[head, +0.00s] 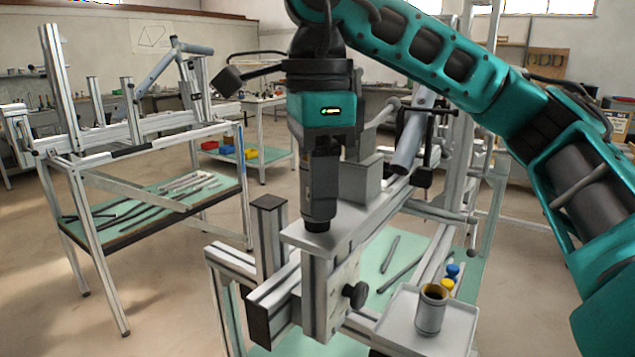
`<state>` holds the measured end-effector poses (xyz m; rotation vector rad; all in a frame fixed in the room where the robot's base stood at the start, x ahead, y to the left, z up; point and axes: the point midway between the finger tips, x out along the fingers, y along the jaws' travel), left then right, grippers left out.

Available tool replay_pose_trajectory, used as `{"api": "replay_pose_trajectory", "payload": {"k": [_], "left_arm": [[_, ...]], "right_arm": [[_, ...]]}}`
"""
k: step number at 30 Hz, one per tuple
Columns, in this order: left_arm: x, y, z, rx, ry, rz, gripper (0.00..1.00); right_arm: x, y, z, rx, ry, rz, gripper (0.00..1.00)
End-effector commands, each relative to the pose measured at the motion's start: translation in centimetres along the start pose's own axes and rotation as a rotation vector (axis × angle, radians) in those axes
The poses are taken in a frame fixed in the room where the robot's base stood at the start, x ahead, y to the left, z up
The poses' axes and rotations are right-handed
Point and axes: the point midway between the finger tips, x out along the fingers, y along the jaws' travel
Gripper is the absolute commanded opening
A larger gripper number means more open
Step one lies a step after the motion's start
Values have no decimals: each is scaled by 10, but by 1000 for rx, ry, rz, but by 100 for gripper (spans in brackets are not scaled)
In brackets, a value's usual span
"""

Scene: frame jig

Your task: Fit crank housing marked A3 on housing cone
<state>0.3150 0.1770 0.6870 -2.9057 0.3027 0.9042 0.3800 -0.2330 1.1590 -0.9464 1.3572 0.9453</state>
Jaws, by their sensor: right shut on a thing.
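My right gripper (319,192) points straight down over the light grey plate (345,222) of the near jig. It is shut on a short grey upright cylinder (320,209), which appears to be the crank housing. The fingers hide much of it, and no A3 mark can be read. A dark round piece (317,225) shows directly below the cylinder, at the plate; it may be the housing cone, but I cannot tell how far the cylinder sits over it. My left gripper is not in view.
A grey block (360,185) and an angled tube (410,143) stand close behind the gripper. A black knob (355,295) sticks out below the plate. A white tray (400,330) with a metal cup (431,311) is at front right. Another jig (100,145) stands left.

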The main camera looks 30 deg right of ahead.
Motion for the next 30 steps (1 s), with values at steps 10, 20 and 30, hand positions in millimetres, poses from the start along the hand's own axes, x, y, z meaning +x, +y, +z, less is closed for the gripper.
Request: {"api": "replay_pose_trajectory", "payload": {"k": [10,20,30], "left_arm": [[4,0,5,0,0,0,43],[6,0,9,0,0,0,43],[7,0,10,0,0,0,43]], "right_arm": [[8,0,0,0,0,-1,6],[14,0,0,0,-1,-1,6],[16,0,0,0,-1,-1,60]]}}
